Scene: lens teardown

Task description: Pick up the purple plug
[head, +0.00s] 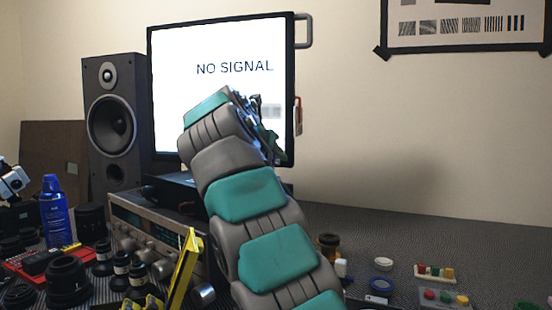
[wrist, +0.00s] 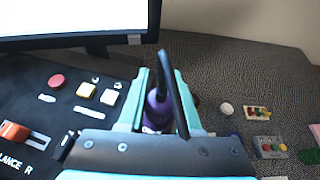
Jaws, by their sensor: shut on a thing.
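The purple plug (wrist: 156,112) sits between the teal fingers of my gripper (wrist: 160,88) in the wrist view, and the gripper is shut on it. A dark, long piece, perhaps its cable, rises in front of the plug and hides part of it. In the head view my arm reaches up in front of the monitor, and the gripper end (head: 262,122) is mostly hidden by my own wrist. The plug cannot be made out there.
A monitor (head: 222,62) reading "NO SIGNAL" stands behind my arm, with a speaker (head: 112,130) to its left. A black panel with buttons (wrist: 85,90) lies left of my gripper. Small trays of coloured pieces (head: 435,273) are at right. Lenses and a blue can (head: 54,212) crowd the left.

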